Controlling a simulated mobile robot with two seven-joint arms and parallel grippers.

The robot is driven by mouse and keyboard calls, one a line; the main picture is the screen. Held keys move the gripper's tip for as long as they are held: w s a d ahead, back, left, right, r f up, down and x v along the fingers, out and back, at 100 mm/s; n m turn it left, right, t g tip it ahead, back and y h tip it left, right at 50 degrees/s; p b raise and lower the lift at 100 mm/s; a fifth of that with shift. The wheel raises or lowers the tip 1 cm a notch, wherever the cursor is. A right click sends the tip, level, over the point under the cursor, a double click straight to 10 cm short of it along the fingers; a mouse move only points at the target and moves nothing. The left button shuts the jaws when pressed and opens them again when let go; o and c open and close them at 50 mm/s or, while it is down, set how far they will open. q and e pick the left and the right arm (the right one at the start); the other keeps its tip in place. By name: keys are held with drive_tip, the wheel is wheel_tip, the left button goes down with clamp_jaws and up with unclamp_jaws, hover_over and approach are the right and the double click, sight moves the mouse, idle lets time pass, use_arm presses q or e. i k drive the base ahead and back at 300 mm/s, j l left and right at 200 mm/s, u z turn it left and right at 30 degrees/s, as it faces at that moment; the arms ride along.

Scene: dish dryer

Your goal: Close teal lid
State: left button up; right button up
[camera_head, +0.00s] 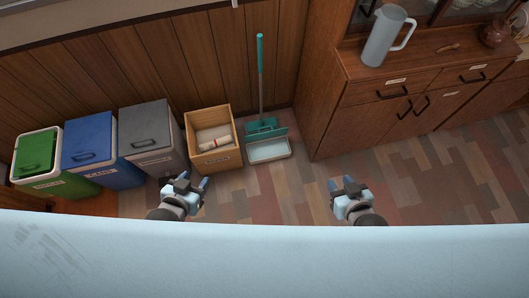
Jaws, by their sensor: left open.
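A teal lid (267,132) stands tilted up at the back of a low white pan (269,151) on the floor, so the pan's top is uncovered. A long upright teal handle (260,75) rises behind it, close to the wooden wall. My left gripper (195,181) is open and empty, in front and left of the pan. My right gripper (341,183) looks open and empty, in front and right of the pan. Neither gripper touches the lid or the pan.
Left of the pan stand a wooden bin (228,157) with rolled items, a grey bin (150,138), a blue bin (91,142) and a green bin (38,154). A wooden cabinet (350,125) with a grey pitcher (385,38) stands right. Floor (285,195) between the grippers is clear.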

sight(281, 131)
drive_tip(key=i+j+z, duration=0.1)
drive_tip(key=i+z, duration=0.2)
drive_tip(key=i, duration=0.15)
drive_tip(key=i+j+z, duration=0.2)
drive_tip(key=i+z, duration=0.15)
drive_tip(key=i, duration=0.1)
